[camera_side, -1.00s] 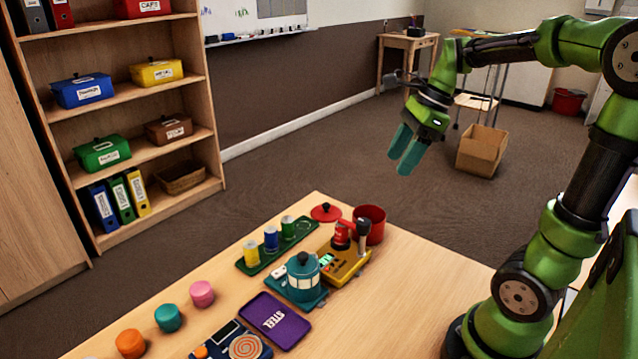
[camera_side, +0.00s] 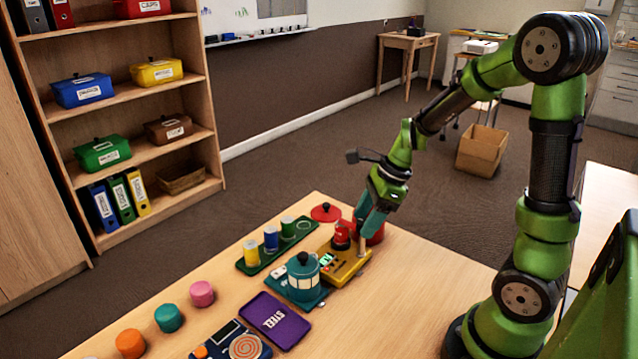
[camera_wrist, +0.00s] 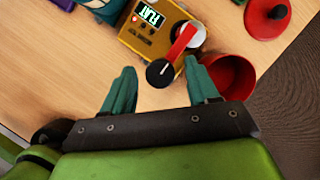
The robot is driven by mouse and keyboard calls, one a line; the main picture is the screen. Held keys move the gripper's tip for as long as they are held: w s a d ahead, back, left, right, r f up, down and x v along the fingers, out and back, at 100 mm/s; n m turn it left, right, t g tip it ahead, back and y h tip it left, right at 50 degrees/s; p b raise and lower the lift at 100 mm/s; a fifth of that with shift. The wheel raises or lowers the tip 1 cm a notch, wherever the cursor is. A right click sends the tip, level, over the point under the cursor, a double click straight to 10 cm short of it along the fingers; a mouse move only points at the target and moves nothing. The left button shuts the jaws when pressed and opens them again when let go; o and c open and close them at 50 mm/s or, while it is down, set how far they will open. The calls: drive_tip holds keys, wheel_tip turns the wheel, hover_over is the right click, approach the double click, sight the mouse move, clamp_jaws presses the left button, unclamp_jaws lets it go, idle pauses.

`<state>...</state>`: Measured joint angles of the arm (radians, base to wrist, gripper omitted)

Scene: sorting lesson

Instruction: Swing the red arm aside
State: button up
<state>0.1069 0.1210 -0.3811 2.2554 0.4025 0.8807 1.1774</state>
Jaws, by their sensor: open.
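In the side view the red arm (camera_side: 342,234) is partly crowded by my gripper. My gripper (camera_side: 368,212) is open and points down just above the device's far right end. In the wrist view its fingers (camera_wrist: 159,68) are apart, with the black knob between and beyond their tips.
A red pot (camera_wrist: 228,76) stands close beside my right finger in the wrist view. A red lid (camera_side: 326,212), a green tray (camera_side: 262,262) with coloured cylinders, a teal pot (camera_side: 303,279) and a purple tray (camera_side: 273,320) are nearby. The table's right part is clear.

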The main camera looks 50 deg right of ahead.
drive_tip(key=c, duration=1)
drive_tip(key=shift+n, duration=0.3)
drive_tip(key=n+g+y, duration=0.1)
drive_tip(key=n, duration=0.2)
drive_tip(key=shift+w+d+n, duration=0.1)
drive_tip(key=shift+n, duration=0.2)
drive_tip(key=n+g, duration=0.2)
drive_tip(key=n, duration=0.2)
drive_tip(key=shift+w+n, duration=0.1)
drive_tip(key=shift+n, duration=0.2)
drive_tip(key=n+g, duration=0.1)
drive_tip(key=n, duration=0.3)
drive_tip(key=shift+w+n+g, duration=0.15)
drive_tip(key=shift+n+g, duration=0.15)
drive_tip(key=shift+g, duration=0.1)
drive_tip(key=shift+n+g+h, duration=0.5)
drive_tip(key=shift+n+g, duration=0.2)
drive_tip(key=shift+n, duration=1.5)
